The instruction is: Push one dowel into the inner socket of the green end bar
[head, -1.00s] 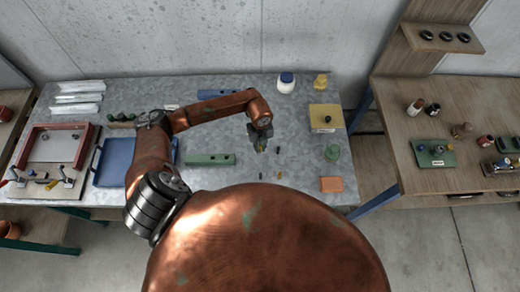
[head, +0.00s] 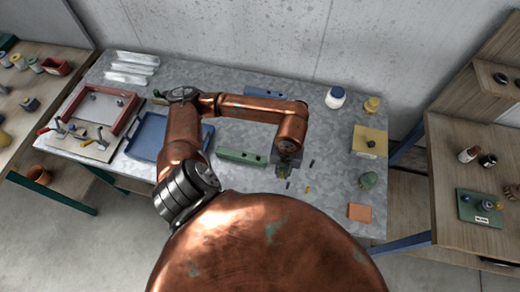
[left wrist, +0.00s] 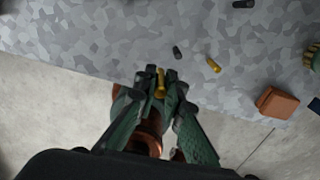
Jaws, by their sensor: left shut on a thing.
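The green end bar (head: 241,157) lies on the grey table, with dark round sockets in its top towards the right end. My left gripper (head: 284,171) is just right of that end, apart from the bar. In the left wrist view its fingers (left wrist: 160,88) are shut on a yellow dowel (left wrist: 160,80). Loose on the table are a yellow dowel (left wrist: 214,65), a dark dowel (left wrist: 177,52) and another dark dowel (left wrist: 243,3). The bar is outside the left wrist view. My right gripper is not in view.
A blue bar (head: 264,92) lies behind my left arm. A blue tray (head: 152,143) is at the left. The table's front edge is close to the gripper.

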